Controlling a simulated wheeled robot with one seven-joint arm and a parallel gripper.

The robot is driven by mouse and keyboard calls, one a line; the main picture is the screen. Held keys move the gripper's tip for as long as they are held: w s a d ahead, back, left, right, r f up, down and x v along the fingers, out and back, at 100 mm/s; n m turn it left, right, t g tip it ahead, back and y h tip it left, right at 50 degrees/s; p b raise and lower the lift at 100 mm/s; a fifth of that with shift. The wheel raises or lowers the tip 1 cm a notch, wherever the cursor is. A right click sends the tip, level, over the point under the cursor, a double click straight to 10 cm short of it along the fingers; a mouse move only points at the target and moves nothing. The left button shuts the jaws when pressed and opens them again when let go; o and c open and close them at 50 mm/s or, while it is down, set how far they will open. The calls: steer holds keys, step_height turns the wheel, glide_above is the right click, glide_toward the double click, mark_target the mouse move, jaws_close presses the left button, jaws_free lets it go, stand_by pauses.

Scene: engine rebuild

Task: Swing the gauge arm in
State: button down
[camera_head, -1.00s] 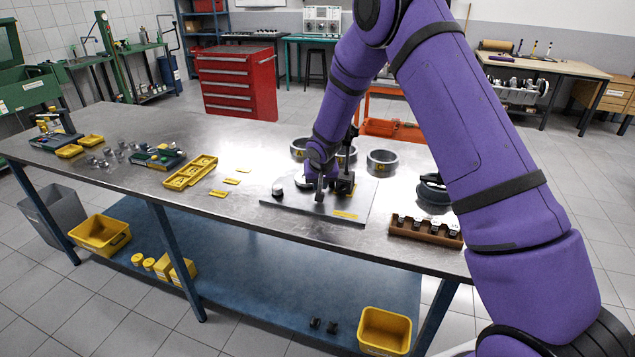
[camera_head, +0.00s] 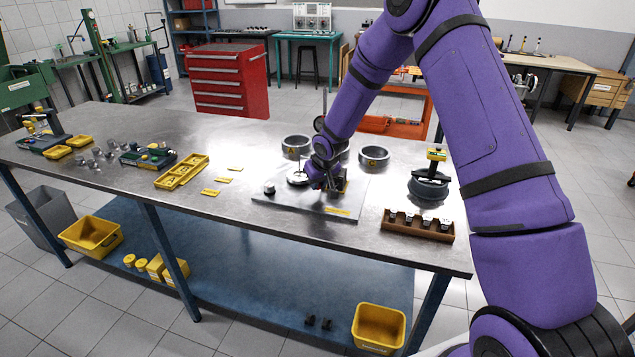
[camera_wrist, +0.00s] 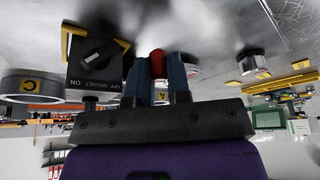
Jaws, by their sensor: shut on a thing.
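The gauge stand stands on a grey metal plate (camera_head: 280,207) on the bench. Its black base (camera_wrist: 95,62), with a magnet on/off knob, is left of the fingers in the wrist view. A thin upright post (camera_head: 324,105) rises behind my wrist. My gripper (camera_head: 325,186) is low over the plate. In the wrist view my gripper (camera_wrist: 162,80) has its blue fingers shut on a red knob (camera_wrist: 158,62), seemingly the gauge arm's. A pale round disc (camera_head: 297,179), perhaps the gauge dial, lies left of my gripper. My wrist hides most of the arm.
Metal rings, including one at the right (camera_head: 374,156), stand behind the plate. A small cylinder (camera_head: 269,187) sits at the plate's left. A brown block with several pistons (camera_head: 418,224) and a dark round part (camera_head: 429,185) are at the right. Yellow trays (camera_head: 182,172) are at the left.

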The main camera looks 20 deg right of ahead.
steer(key=shift+s+f, duration=0.2)
steer(key=c, duration=1.1)
jaws_free()
steer(key=shift+w, duration=0.1)
steer(key=shift+r, duration=0.1)
steer(key=shift+d+r, duration=0.1)
steer(key=shift+r, duration=0.45)
steer(key=v, duration=0.9)
steer(key=shift+s+r, duration=0.25)
steer(key=shift+s, duration=0.05)
